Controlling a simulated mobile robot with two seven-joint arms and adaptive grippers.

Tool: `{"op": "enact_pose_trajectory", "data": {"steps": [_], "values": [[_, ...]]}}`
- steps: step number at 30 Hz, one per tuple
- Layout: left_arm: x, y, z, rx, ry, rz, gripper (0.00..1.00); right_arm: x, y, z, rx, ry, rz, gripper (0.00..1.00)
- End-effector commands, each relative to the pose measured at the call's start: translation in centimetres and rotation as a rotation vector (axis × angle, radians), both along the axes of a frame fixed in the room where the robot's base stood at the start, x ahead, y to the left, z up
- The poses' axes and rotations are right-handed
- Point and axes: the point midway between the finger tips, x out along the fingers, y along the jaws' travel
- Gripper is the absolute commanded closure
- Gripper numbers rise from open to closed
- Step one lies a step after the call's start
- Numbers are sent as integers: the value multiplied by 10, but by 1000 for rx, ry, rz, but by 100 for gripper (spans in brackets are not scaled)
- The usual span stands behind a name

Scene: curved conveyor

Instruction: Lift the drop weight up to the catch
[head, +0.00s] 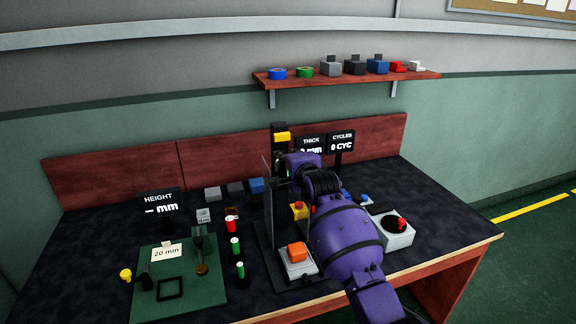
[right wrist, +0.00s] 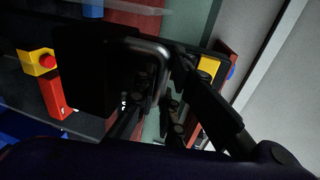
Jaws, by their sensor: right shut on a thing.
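The dark drop tower (head: 271,215) stands on the bench, with a yellow catch part (head: 282,137) at its top. My right arm reaches across to the tower, and my right gripper (head: 279,172) is at its upper part, a little below the yellow part. In the right wrist view the right gripper (right wrist: 157,90) is shut on a dark block (right wrist: 85,68), which looks like the drop weight. A yellow part (right wrist: 208,67) shows beyond the fingers. The exact grip and the gap to the catch are hard to see in the dark. My left gripper is out of view.
An orange block (head: 296,250) sits on a pale pad at the tower's foot. A grey box with a red-topped black knob (head: 397,224) stands right. A green mat (head: 205,296) with small tools lies left. A loaded shelf (head: 345,80) hangs on the wall behind.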

Motion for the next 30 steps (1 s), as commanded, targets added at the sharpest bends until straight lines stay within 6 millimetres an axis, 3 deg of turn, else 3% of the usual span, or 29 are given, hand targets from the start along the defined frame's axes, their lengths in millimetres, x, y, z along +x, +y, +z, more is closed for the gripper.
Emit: {"op": "enact_pose_trajectory", "data": {"steps": [1, 9, 10, 14, 24, 30], "values": [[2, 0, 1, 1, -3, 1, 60, 1, 1, 10, 4, -15, 1, 100], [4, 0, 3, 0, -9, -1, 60, 2, 1, 12, 5, -18, 1, 100], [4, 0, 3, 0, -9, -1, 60, 1, 1, 12, 5, -18, 1, 88], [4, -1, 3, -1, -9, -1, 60, 1, 1, 12, 5, -18, 1, 71], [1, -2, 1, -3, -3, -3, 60, -1, 0, 9, 4, -15, 1, 71], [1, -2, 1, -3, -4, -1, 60, -20, -6, 12, 6, -14, 0, 71]]}}
